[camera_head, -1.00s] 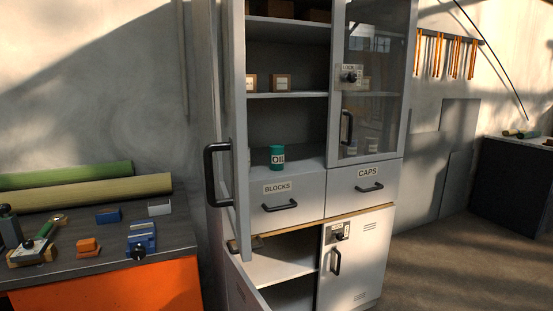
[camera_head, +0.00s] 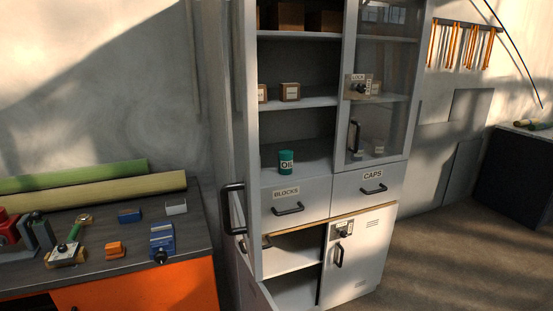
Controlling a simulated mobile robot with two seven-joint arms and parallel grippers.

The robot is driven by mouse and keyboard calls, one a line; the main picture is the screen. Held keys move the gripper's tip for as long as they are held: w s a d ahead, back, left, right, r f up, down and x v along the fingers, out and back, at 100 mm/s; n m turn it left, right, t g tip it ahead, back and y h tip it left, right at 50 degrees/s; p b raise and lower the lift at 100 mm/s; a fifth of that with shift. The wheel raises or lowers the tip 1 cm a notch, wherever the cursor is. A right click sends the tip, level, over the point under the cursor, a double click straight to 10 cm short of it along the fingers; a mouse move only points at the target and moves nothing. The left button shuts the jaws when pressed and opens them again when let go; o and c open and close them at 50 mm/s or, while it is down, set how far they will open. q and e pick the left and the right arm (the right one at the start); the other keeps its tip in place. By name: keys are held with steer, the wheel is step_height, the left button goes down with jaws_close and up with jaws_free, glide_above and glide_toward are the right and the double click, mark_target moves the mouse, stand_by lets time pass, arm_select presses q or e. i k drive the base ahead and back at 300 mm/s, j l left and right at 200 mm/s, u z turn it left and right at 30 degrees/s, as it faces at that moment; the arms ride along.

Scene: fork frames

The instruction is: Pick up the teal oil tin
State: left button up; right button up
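The teal oil tin (camera_head: 286,162) stands upright on the lower open shelf (camera_head: 312,157) of the grey cabinet, above the drawer labelled BLOCKS (camera_head: 296,198). Its label reads OIL. The cabinet's left upper door (camera_head: 233,209) is swung open and seen nearly edge-on, with a black handle; the tin is in plain view beside it. Neither of my grippers shows in the head view.
The right glass door (camera_head: 381,100) is shut, with a lock on it. Small boxes (camera_head: 290,92) sit on the shelf above. The lower left compartment (camera_head: 290,260) is open. A workbench (camera_head: 190,235) with tools and a blue vise stands left.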

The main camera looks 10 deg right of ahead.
mark_target(285, 154)
steer(key=i+l+u, duration=0.1)
steer(key=u, duration=1.3)
steer(key=i+l, duration=0.15)
steer(key=l, duration=0.65)
steer(key=i+l, duration=0.1)
steer(key=l, duration=0.65)
steer(key=i+l+u, duration=0.1)
steer(key=l, duration=0.7)
steer(key=i+l, duration=0.15)
steer(key=l, duration=0.6)
steer(key=i+l+u, duration=0.1)
steer(key=l, duration=1.5)
steer(key=i, duration=0.05)
